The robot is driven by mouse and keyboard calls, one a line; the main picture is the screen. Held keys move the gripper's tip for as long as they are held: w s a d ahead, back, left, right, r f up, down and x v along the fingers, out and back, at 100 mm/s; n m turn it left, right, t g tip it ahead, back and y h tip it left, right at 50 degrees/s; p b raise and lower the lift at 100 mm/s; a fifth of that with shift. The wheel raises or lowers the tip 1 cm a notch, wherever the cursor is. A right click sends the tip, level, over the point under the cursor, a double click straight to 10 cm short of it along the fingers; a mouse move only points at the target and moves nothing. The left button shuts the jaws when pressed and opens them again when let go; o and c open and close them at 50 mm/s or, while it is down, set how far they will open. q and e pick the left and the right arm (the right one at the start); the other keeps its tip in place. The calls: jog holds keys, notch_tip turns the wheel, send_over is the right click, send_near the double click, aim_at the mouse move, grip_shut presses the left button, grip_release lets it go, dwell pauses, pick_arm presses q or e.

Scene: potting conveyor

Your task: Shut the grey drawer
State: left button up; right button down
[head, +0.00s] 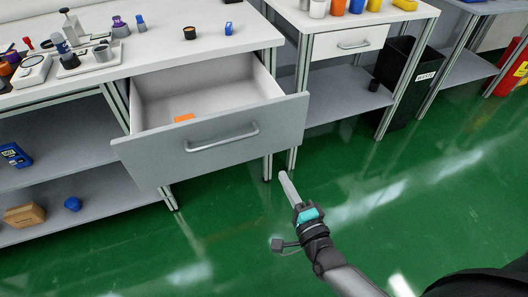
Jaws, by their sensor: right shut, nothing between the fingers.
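The grey drawer (150,163) is pulled well out from under the left white bench. Its front panel carries a silver bar handle (222,140), and its white inside shows. A small orange thing (184,118) lies in the drawer, partly hidden behind the front panel. My right gripper (284,178) is shut and empty, to the right of the drawer front and apart from it, with green floor behind it in the picture. My left gripper does not show.
The left bench (230,45) holds jars, tools and small devices. A second bench with a closed white drawer (345,42) stands to the right. A black bin (398,75) stands beside it. The green floor before the drawer is clear.

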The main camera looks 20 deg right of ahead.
jog(key=b, duration=0.3)
send_near(262, 137)
jog(key=w, duration=0.4)
jog(key=shift+w+a, duration=0.1)
jog(key=shift+w, duration=0.25)
pick_arm(q)
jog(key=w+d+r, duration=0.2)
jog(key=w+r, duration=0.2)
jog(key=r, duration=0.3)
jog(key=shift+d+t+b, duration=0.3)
jog(key=shift+b, duration=0.1)
pick_arm(e)
jog(key=shift+w, duration=1.05)
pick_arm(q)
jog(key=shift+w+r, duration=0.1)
pick_arm(e)
jog(key=shift+r, duration=0.1)
